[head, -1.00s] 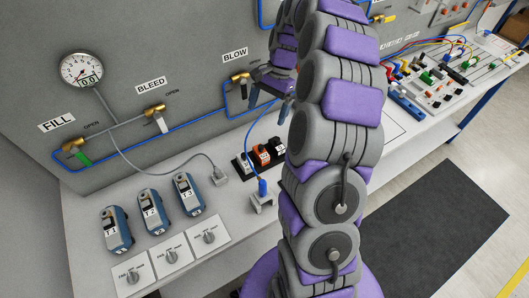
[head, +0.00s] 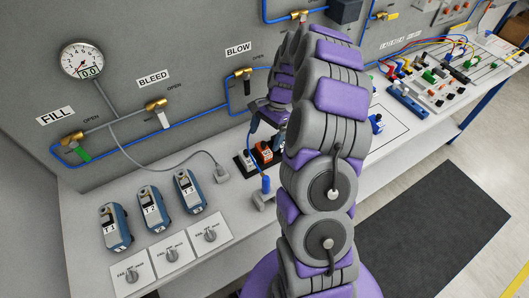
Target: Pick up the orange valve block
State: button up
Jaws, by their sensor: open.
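The orange valve block (head: 264,153) stands on the bench in a small row, just right of a dark block (head: 245,163). Both carry white labels. My gripper (head: 262,133) is above the row, its fingers pointing down close over the orange block. The jaws are open. I cannot tell whether the fingers touch the block or are around it. My arm hides the right end of the row.
A blue connector on a grey base (head: 263,190) stands in front of the row, with a blue hose rising from it. A grey plug with a cable (head: 221,174) lies to the left. Three blue handheld units (head: 150,210) stand further left. Valves and pipes line the back panel.

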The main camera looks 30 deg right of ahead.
aim_at(264, 142)
jog(key=shift+a+f, duration=0.35)
jog(key=shift+a, duration=0.25)
jog(key=f, duration=0.2)
jog(key=s+f+b, duration=0.1)
jog(key=f, duration=0.1)
jog(key=shift+b, duration=0.3)
jog(key=shift+f, duration=0.35)
jog(key=shift+a, duration=0.65)
jog(key=shift+c, duration=0.8)
jog(key=c, duration=0.3)
jog(key=shift+d, duration=0.4)
jog(key=c, duration=0.5)
jog(key=shift+c, duration=0.8)
jog(key=shift+a, duration=0.15)
jog(key=shift+r, duration=0.15)
